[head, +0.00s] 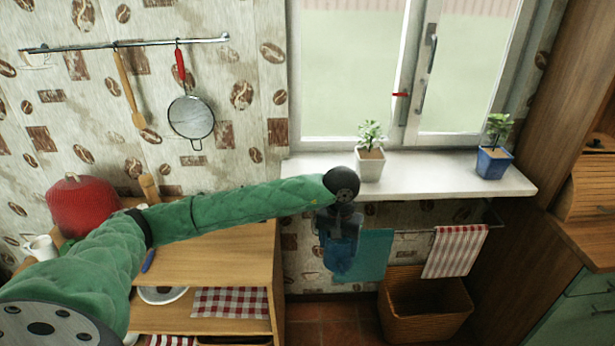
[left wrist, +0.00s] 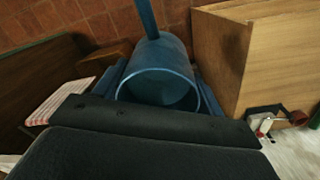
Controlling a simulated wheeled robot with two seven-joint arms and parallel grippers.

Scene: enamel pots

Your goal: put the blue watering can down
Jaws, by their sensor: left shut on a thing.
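The blue watering can (head: 341,256) hangs in the air below my left gripper (head: 338,228), in front of the wall under the window sill. My left gripper is shut on it. The left wrist view shows the blue can (left wrist: 160,62) between the fingers, its round open mouth facing the camera and a blue bar, perhaps the spout, reaching away to the top edge. The fingers partly hide its sides. My right gripper is in neither view.
The white window sill (head: 437,184) holds a plant in a white pot (head: 370,165) and one in a blue pot (head: 493,163). A wooden counter (head: 225,250) stands left of the can.

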